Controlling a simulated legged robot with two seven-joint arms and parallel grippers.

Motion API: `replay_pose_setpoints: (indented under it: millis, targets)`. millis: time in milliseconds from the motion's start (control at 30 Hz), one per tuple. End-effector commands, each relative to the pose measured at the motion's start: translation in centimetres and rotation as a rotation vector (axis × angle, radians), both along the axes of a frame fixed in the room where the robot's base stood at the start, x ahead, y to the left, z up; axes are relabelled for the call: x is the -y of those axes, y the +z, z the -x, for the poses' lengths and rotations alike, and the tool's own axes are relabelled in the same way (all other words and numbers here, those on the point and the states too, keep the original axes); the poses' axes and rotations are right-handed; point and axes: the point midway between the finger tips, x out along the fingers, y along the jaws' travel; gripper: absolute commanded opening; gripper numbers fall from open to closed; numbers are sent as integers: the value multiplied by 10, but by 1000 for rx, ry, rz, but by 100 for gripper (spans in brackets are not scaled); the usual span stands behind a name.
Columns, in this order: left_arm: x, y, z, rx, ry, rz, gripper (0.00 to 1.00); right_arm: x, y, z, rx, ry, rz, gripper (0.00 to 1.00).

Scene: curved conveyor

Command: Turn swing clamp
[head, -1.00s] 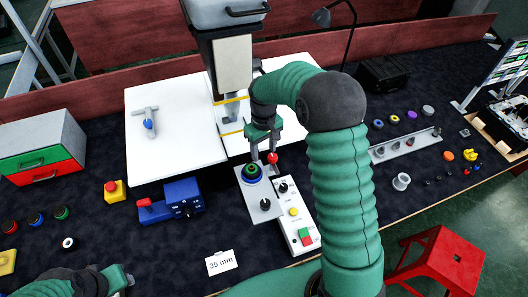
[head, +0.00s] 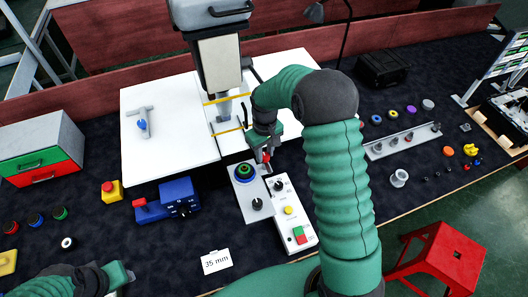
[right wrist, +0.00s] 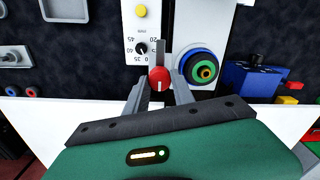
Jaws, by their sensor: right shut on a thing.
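A red round knob (head: 266,157) with a white line, which seems to be the swing clamp's handle, sits beside the grey plate (head: 241,196) with stacked coloured rings (head: 246,171). In the right wrist view the red knob (right wrist: 159,80) is at the end of a grey bar (right wrist: 159,54), between the fingers. My right gripper (head: 263,155) is shut on the knob from above; its fingers (right wrist: 158,90) flank it in the right wrist view. My left gripper (head: 122,278) is low at the left, partly cut off; its jaws are unclear.
A control panel (head: 300,242) with dial, yellow button and red and green buttons stands right of the plate. A blue device (head: 180,197) is to the left. The machine's column (head: 222,85) rises behind. Dark table is free in front, near the "35 mm" card (head: 216,261).

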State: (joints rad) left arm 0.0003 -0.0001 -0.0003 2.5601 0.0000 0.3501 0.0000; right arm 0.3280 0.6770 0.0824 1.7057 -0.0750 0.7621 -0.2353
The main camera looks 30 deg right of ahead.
Motion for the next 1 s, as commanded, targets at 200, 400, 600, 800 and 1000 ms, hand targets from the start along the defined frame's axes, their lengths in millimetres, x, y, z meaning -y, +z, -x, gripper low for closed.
replay_pose_setpoints:
  millis: [200,400,600,800,1000]
  targets:
    - [0,1,0,0,-1,0,36,0,3,-3,5,-1,1,0]
    - [0,1,0,0,0,0,36,1,3,-3,5,-38,2,0]
    - [0,2,0,0,-1,0,36,0,3,-4,6,-138,2,0]
    - [0,3,0,0,-1,0,36,1,4,-4,7,-303,2,0]
    - [0,5,0,0,-1,0,36,2,4,-4,9,-494,2,0]
